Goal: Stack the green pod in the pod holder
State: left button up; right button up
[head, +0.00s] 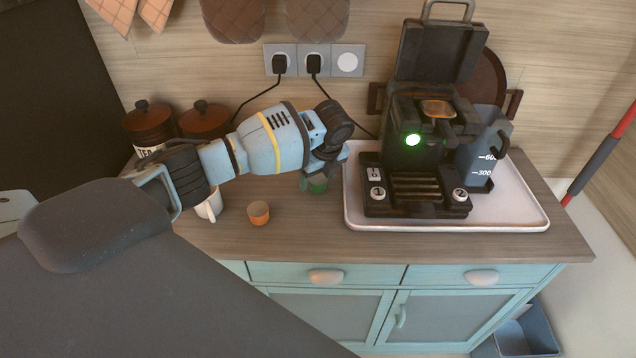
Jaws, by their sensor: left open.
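The green pod (317,185) stands on the wooden counter, left of the white tray, partly hidden by my left gripper. My left gripper (333,162) is open and reaches in from the left, with its fingers just above or beside the green pod. I cannot tell whether the fingers are around the pod or touching it. An orange pod (258,212) stands on the counter to the left. I cannot make out a separate pod holder. The coffee machine (415,165) has its lid raised, with an orange-brown recess in its top. My right gripper is not in view.
The coffee machine and its water tank (482,160) stand on a white tray (520,215). A white mug (209,206) stands left of the orange pod. Brown canisters (205,120) stand at the back left. Counter front is clear; two plugs' cables hang behind my arm.

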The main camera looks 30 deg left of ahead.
aim_at(319, 179)
pick_arm(q)
jog(key=c, duration=1.1)
jog(key=shift+r, duration=0.15)
